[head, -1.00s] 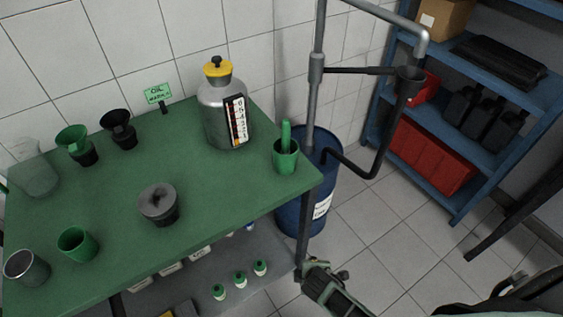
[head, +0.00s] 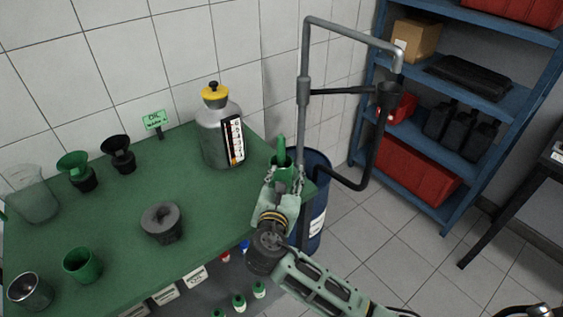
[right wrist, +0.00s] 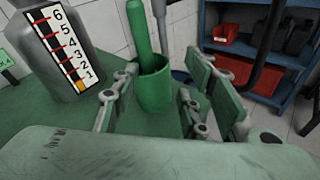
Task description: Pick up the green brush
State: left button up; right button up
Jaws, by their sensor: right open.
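The green brush (head: 281,150) stands upright in a green cup at the right end of the green table. In the right wrist view the brush handle (right wrist: 138,30) rises out of the green cup (right wrist: 155,88), leaning slightly left. My right gripper (head: 284,178) is at the cup in the head view and hides much of it. In the right wrist view its fingers (right wrist: 168,88) are spread apart, with the cup seen between and beyond them. Nothing is held. My left gripper is not in view.
A silver oil canister (head: 222,135) with a yellow cap stands left of the cup. A blue drum (head: 318,170) and grey pipe (head: 304,90) stand just behind.

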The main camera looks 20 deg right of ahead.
aim_at(281, 144)
notch_tip(281, 144, up, 5)
jog(key=w+a+n+t, duration=0.2)
jog(key=n, duration=0.1)
jog(key=shift+h, duration=0.3)
jog(key=x, duration=0.3)
jog(key=p+x, duration=0.1)
jog(key=x, duration=0.2)
jog(key=shift+w+d+p, duration=0.1)
jog(key=shift+d+p, duration=0.2)
jog(key=shift+d, duration=0.15)
jog(key=shift+w+d+f, duration=0.2)
jog(key=shift+w+d, duration=0.05)
jog(key=shift+w, duration=0.3)
jog(key=shift+c, duration=0.5)
grip_shut()
